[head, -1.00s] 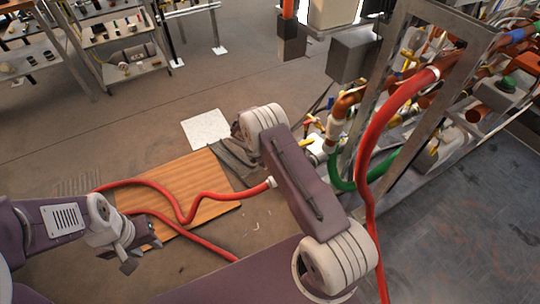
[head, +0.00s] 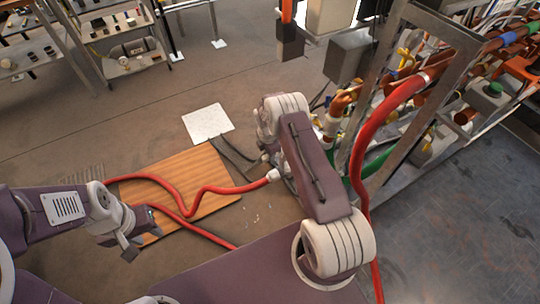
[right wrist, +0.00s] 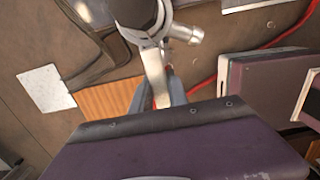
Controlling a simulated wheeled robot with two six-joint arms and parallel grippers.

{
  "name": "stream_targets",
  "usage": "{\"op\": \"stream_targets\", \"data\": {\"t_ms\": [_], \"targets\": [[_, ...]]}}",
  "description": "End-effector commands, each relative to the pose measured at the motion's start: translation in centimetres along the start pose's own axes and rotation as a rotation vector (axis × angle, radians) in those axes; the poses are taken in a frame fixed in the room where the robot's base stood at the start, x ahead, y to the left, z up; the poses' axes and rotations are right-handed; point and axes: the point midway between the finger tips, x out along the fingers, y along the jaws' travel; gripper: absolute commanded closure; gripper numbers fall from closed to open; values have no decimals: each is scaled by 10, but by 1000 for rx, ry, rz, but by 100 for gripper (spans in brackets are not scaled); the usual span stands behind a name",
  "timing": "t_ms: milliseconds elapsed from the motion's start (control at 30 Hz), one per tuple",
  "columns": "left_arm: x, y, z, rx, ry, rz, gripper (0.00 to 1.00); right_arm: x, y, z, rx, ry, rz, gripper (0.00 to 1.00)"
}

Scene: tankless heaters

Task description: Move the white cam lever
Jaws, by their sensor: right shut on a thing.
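The white cam lever (right wrist: 152,68) shows as a pale flat bar at the top middle of the right wrist view. It hangs below a dark round body (right wrist: 138,10) with a metal spout (right wrist: 185,34) at its side. My right gripper (right wrist: 160,97) is shut on the lever's lower end, which passes between its two grey fingers. In the head view my right forearm and wrist hide this gripper and the lever. My left gripper (head: 138,238) is over the wooden board's near left edge, apart from the pipework. Its finger gap is unclear.
A red hose (head: 205,191) with a white end fitting (head: 273,175) runs across the wooden board (head: 215,175). A metal frame (head: 440,110) with pipes, valves and a large red hose (head: 385,115) stands at the right. A white sheet (head: 207,122) lies on the floor, which is open at the left.

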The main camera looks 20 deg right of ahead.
Motion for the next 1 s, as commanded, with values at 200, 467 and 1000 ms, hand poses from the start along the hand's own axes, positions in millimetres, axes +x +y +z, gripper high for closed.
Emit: {"op": "stream_targets", "data": {"t_ms": [200, 467, 1000], "targets": [[0, 0, 0, 0, 0, 0, 64, 0, 0, 0, 1, 0, 1, 77], [0, 0, 0, 0, 0, 0, 64, 0, 0, 0, 0, -1, 0, 58], [-19, 0, -2, 0, 0, 0, 64, -81, 1, 0, 1, -1, 2, 58]]}}
